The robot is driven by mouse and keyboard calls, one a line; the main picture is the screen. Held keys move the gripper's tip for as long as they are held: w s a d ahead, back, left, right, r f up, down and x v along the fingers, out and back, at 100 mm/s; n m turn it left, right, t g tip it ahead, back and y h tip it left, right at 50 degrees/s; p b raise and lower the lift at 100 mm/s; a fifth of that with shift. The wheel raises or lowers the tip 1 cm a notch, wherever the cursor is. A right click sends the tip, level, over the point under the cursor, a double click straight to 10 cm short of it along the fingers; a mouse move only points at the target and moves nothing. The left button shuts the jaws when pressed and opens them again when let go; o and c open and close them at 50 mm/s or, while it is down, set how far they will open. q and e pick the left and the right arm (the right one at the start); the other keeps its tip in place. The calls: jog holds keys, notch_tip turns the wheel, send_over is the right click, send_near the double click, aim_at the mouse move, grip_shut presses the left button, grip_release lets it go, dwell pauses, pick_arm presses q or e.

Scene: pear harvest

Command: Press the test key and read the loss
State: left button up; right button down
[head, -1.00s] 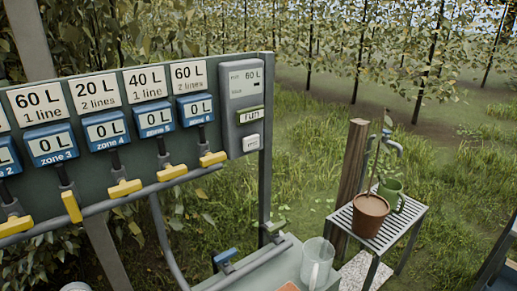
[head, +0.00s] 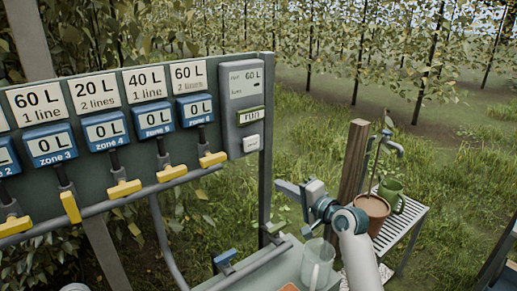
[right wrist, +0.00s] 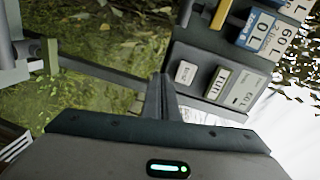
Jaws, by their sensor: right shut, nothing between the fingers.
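The grey control box (head: 241,105) stands at the right end of the dark valve panel. Its display (head: 245,82) shows "60 L" on top; the smaller line below is too small to read. Below it are a greenish "run" key (head: 250,116) and a small pale key (head: 251,143) with unclear lettering. My right gripper (head: 280,186) is shut and empty, below and right of the pale key, apart from it. In the right wrist view its fingers (right wrist: 160,85) point toward the box, where the pale key (right wrist: 186,73) shows turned over. My left gripper is out of view.
Blue zone meters (head: 105,130) reading 0 L hang above yellow valve levers (head: 124,188) and a grey pipe. One lever (head: 70,207) stands nearly upright. A clear jug (head: 317,262) stands below my right arm. A potted plant (head: 371,209) sits on a slatted stand.

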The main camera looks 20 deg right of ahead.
notch_tip(320, 180, up, 6)
jog(key=w+d+m+t, duration=0.1)
jog(key=w, duration=0.1)
jog(key=shift+d+r+m+y, duration=0.15)
jog(key=shift+d+m+y, duration=0.15)
jog(key=shift+d, duration=0.05)
jog(key=shift+w, duration=0.1)
jog(key=p, duration=0.4)
send_near(252, 144)
jog(key=x, duration=0.5)
jog(key=shift+r, duration=0.15)
jog(key=shift+w+a+p, duration=0.15)
jog(key=shift+w+p, duration=0.2)
jog(key=shift+w, duration=0.35)
